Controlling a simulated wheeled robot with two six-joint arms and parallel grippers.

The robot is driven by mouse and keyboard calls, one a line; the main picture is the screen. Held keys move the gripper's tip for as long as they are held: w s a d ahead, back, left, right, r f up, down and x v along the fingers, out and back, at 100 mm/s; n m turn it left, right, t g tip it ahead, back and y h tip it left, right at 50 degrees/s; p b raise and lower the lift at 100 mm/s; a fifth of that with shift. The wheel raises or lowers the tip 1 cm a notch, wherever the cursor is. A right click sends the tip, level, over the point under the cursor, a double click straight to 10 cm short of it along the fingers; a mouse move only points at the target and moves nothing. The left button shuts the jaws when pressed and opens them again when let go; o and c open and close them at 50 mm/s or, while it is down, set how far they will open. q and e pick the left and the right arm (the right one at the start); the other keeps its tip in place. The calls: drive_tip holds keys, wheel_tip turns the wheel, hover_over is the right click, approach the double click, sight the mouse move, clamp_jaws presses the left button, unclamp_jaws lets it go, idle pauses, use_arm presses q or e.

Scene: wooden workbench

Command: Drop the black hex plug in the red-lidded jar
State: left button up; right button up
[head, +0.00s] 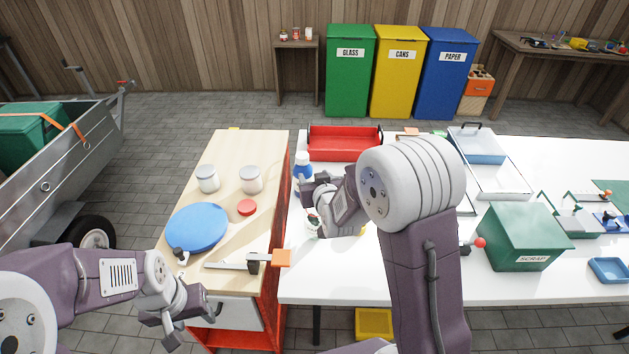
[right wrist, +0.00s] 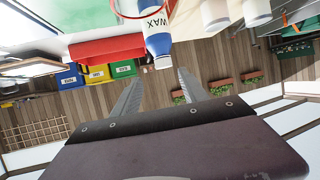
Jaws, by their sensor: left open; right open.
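Two jars with pale tops stand on the wooden bench, the left jar (head: 207,179) and the right jar (head: 251,179). A flat red disc like a lid (head: 246,207) lies in front of the right jar; I cannot tell whether a jar is under it. A small dark piece (head: 179,253) sits at the front edge of the round blue disc (head: 197,227); I cannot tell if it is the black hex plug. My left gripper (head: 190,327) is open and empty in front of the bench. My right gripper (head: 308,205) is open over the white table; its fingers show empty in the right wrist view (right wrist: 160,93).
A wax bottle (head: 303,172) stands beside my right gripper and shows in the right wrist view (right wrist: 158,40). A red tray (head: 345,153) lies behind it. A green scrap box (head: 522,236) stands right.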

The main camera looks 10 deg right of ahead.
drive_tip(key=shift+r, duration=0.8)
use_arm(q)
drive_tip(key=shift+r, duration=0.45)
use_arm(e)
drive_tip(key=shift+f, duration=0.2)
wheel_tip(320, 180, up, 8)
drive_tip(key=s+d+f+p, duration=0.1)
drive_tip(key=d+p, duration=0.1)
drive_tip(key=p, duration=0.1)
use_arm(q)
wheel_tip(320, 180, up, 4)
drive_tip(key=shift+r+p, duration=0.15)
drive_tip(key=shift+p, duration=0.45)
use_arm(e)
drive_tip(key=s+f+g, duration=0.4)
drive_tip(key=s, duration=0.4)
drive_tip(key=s+f+g, duration=0.4)
drive_tip(key=s, duration=0.5)
drive_tip(key=s+f+g, duration=0.4)
drive_tip(key=s, duration=0.5)
drive_tip(key=shift+d, duration=0.25)
